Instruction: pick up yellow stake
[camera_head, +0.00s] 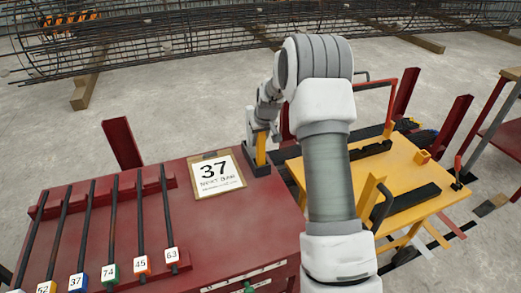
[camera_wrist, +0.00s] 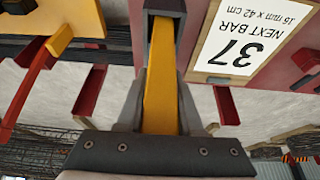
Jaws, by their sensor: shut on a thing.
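The yellow stake (camera_head: 261,152) stands upright at the far right corner of the red table. Its lower end is in a dark holder block (camera_head: 258,169). My gripper (camera_head: 261,134) is shut on the upper part of the stake, coming from above. In the wrist view the yellow stake (camera_wrist: 161,75) runs between the two grey fingers of my gripper (camera_wrist: 162,95), and its far end meets the dark holder (camera_wrist: 166,5). I cannot tell how deep the stake sits in the holder. My wrist hides its top in the head view.
The red table (camera_head: 215,240) bears several numbered dark bars (camera_head: 113,225) and a clipboard reading 37 (camera_head: 215,174). A yellow cart (camera_head: 420,200) with dark pieces and red-handled tools stands at right, partly behind my arm. A rebar cage (camera_head: 170,35) lies behind.

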